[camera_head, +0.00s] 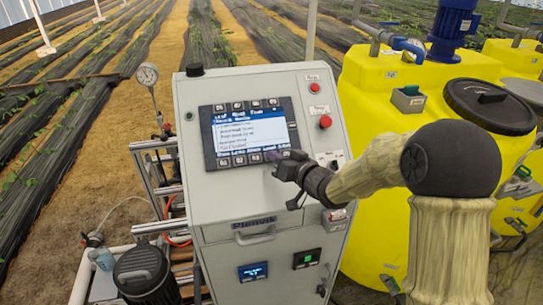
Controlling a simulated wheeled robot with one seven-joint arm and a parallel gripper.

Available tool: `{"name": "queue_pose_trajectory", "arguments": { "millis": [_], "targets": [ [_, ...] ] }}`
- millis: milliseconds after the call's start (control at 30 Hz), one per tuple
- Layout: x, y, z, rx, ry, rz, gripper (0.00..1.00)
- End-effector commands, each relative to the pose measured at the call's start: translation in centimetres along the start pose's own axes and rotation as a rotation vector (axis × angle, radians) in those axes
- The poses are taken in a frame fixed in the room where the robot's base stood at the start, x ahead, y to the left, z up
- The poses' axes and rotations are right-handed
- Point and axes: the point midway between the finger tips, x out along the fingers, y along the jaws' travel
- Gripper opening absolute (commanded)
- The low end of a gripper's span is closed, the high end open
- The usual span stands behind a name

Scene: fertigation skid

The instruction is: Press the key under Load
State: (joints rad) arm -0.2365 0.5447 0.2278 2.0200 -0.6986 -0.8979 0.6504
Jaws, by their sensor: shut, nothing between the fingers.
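The control panel's screen (250,131) is lit blue and white, with a row of small labels along its bottom edge. One label toward the right end of that row seems to read Load (269,148), but the text is small. A row of dark keys (239,159) runs below the labels. My gripper (279,162) is shut and empty, with its tip at the right part of this key row. It covers the keys there, including the area under Load. I cannot tell whether the tip touches a key.
The panel sits on a grey cabinet (215,205) with red buttons (325,122) to the right of the screen and a handle (255,237) below. Yellow tanks (385,95) stand close on the right. A pressure gauge (147,75) and metal frame are at left.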

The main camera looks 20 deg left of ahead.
Motion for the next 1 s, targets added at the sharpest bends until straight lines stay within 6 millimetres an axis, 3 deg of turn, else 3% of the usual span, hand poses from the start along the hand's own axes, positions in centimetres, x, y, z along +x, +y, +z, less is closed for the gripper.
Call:
{"name": "queue_pose_trajectory", "arguments": {
  "millis": [667, 1000],
  "targets": [
    [-1.1, -0.8, -0.8, 0.0, 0.0, 0.0, 0.0],
    [-2.9, -2.1, -2.2, 0.0, 0.0, 0.0, 0.0]
  ]
}}
